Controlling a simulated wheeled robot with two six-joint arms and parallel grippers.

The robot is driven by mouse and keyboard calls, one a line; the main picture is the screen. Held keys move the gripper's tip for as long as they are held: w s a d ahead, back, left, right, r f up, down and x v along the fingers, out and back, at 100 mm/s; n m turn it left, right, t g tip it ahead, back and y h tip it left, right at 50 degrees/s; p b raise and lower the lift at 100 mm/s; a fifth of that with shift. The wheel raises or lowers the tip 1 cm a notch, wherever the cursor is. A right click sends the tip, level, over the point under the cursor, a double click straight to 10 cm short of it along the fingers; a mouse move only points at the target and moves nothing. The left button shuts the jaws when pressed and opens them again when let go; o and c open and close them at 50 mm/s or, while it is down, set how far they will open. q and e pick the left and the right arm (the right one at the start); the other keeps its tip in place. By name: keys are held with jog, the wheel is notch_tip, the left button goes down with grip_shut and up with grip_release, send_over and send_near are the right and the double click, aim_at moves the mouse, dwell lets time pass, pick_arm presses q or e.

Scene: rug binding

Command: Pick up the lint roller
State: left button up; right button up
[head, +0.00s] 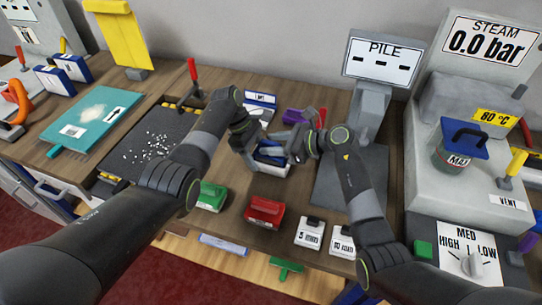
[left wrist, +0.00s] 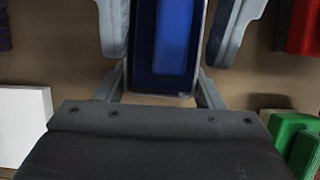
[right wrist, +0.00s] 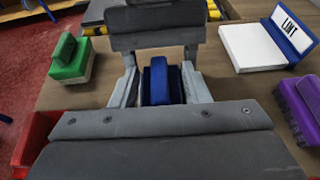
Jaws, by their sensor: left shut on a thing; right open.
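A blue-and-pale block-like thing (head: 270,158), which I take to be the lint roller, is at mid-table between my two grippers. My left gripper (head: 258,157) is shut on it; its blue face (left wrist: 172,45) lies between the fingers in the left wrist view. My right gripper (head: 288,147) is open and faces the left one from the right. In the right wrist view the blue top (right wrist: 158,85) shows between its fingers, apart or touching I cannot tell. The grippers hide much of the thing, and whether it is off the table.
A white pad with a blue LINT sign (right wrist: 270,45) stands behind. A purple block (head: 295,116) is close by. Green (head: 211,196) and red (head: 264,211) handled blocks stand in front. The PILE gauge (head: 385,58) rises at right; a dark speckled mat (head: 130,150) lies left.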

jog(key=shift+w+a+f, duration=0.1)
jog(key=shift+a+f, duration=0.05)
jog(key=shift+a, duration=0.25)
jog(key=shift+d, duration=0.1)
grip_shut()
